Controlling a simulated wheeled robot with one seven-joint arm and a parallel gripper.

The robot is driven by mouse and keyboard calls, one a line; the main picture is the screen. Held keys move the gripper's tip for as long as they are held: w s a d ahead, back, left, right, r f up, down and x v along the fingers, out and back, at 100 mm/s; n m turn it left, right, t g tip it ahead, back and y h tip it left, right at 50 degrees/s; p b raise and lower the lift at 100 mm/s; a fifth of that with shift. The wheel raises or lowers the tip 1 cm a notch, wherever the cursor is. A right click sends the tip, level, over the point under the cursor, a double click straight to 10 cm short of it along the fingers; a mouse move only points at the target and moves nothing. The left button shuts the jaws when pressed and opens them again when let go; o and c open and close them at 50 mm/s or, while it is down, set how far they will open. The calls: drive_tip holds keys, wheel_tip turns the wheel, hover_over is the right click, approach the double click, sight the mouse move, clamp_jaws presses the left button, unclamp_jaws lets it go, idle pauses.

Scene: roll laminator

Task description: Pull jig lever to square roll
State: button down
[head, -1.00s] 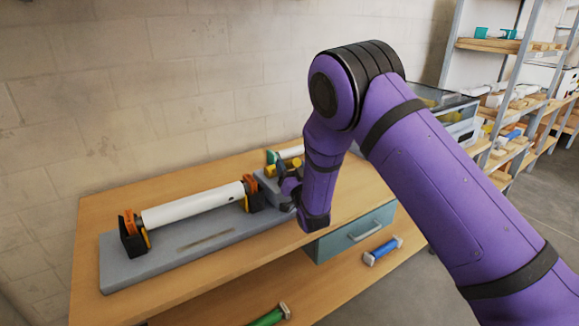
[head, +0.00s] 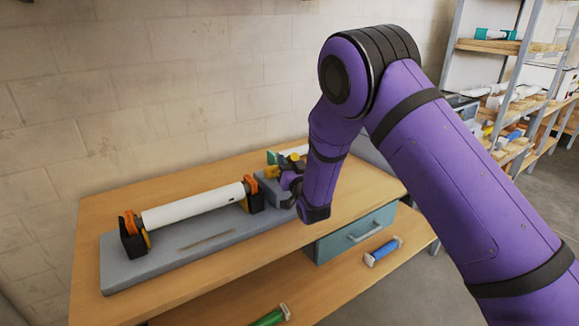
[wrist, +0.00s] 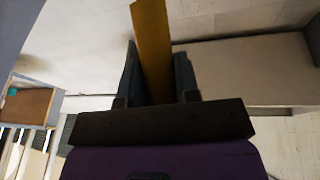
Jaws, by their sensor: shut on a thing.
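The jig is a long grey base (head: 150,268) on the wooden bench. A white roll (head: 193,207) lies across it in two black end holders with orange tops (head: 129,224). My gripper (head: 290,180) is at the jig's right end, partly hidden by my own purple wrist. In the wrist view my gripper (wrist: 157,75) is shut on a yellow bar (wrist: 152,45), which looks like the jig lever. Yellow parts (head: 271,172) also show beside the gripper in the head view. The lever's base is hidden.
The bench (head: 120,199) has a blue-grey drawer (head: 355,233) at its right front. A blue roll (head: 382,251) and a green roll (head: 272,316) lie on the lower shelf. A white roll with a green end (head: 272,157) lies behind the gripper. Stocked racks (head: 500,110) stand at right.

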drive_tip(key=shift+w+a+r+g, duration=0.2)
drive_tip(key=shift+w+r+g, duration=0.1)
drive_tip(key=shift+r, duration=0.15)
drive_tip(key=w+a+r+g+h, duration=0.1)
drive_tip(key=g, duration=0.1)
drive_tip(key=w+a+r+g+h, duration=0.1)
drive_tip(key=w, duration=0.1)
drive_tip(key=w+a+r+n+g, duration=0.1)
drive_tip(key=w+g, duration=0.1)
drive_tip(key=shift+w+a+r+g+h, duration=0.25)
drive_tip(key=shift+a+r+g+h, duration=0.05)
drive_tip(key=shift+a+r+h, duration=0.1)
drive_tip(key=shift+w+a+r+n+g+h, duration=0.15)
drive_tip(key=shift+w+a+g+h, duration=0.25)
drive_tip(key=shift+w+g, duration=0.3)
drive_tip(key=shift+w+a+r+n+g+h, duration=0.1)
drive_tip(key=shift+w+a+n+g+h, duration=0.1)
drive_tip(key=shift+w+a+g, duration=0.4)
drive_tip(key=shift+w, duration=0.1)
drive_tip(key=c, duration=0.8)
unclamp_jaws()
drive_tip(key=shift+f, duration=0.1)
drive_tip(key=shift+c, duration=0.2)
drive_tip(key=v, duration=1)
drive_tip(key=shift+s+r, duration=0.25)
